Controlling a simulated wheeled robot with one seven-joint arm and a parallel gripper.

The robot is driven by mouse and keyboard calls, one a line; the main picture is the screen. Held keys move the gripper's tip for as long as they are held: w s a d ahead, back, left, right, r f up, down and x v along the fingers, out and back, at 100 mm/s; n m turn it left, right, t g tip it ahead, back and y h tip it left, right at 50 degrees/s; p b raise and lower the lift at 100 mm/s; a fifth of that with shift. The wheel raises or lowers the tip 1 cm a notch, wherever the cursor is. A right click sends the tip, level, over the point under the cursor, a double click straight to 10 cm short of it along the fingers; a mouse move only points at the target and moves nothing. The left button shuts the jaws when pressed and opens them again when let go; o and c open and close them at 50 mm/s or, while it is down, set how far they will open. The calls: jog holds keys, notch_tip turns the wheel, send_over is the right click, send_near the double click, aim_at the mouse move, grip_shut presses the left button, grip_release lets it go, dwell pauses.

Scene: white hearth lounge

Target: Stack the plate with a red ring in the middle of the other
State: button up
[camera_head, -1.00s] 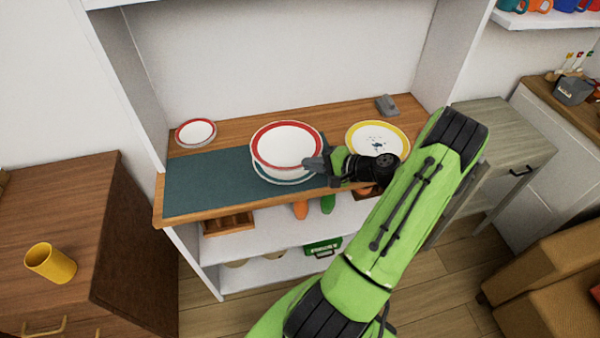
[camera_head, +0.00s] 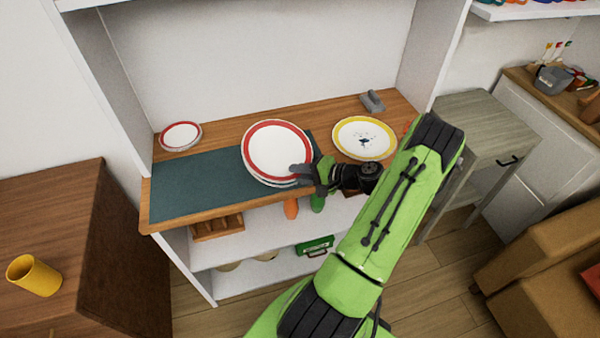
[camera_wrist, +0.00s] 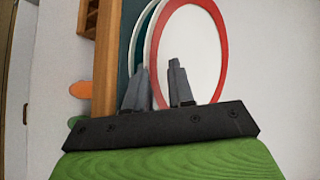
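The red-ringed white plate (camera_head: 277,148) lies over another pale plate (camera_head: 263,179) on the teal mat. The lower plate shows only as a rim along the near edge. My gripper (camera_head: 303,173) is at the near right rim of the red-ringed plate. In the wrist view, its fingers (camera_wrist: 160,80) stand apart on either side of that rim, with a visible gap between them. There the red-ringed plate (camera_wrist: 195,50) and the lower plate's edge (camera_wrist: 142,40) show side by side. Whether the upper plate rests fully on the lower one is hard to tell.
A yellow-ringed plate (camera_head: 364,138) stands right of the stack, close to my arm. A small red-rimmed dish (camera_head: 180,135) is at the left, and a grey object (camera_head: 372,101) at the back. The teal mat (camera_head: 195,185) is clear on the left.

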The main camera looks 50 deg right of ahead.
jog(key=shift+f, duration=0.15)
jog(key=p+v, duration=0.2)
jog(key=v, duration=1)
jog(key=w+a+r+n+g, duration=0.4)
jog(key=w+a+r+n, duration=0.1)
jog(key=a, duration=0.4)
jog(key=w+a+r+n+g, duration=0.5)
jog(key=w+a, duration=0.1)
jog(key=a, duration=0.3)
jog(key=s+a+r+n+h, duration=0.1)
jog(key=s+a+r+n, duration=0.2)
jog(key=s+a, duration=0.3)
jog(key=s+a+r+n+t+h, duration=0.1)
jog(key=s+a+r+n, duration=0.3)
jog(key=a, duration=0.5)
notch_tip(320, 180, up, 3)
jog(key=shift+s+f+h, duration=0.25)
jog(key=shift+s+h, duration=0.25)
jog(key=shift+s, duration=0.55)
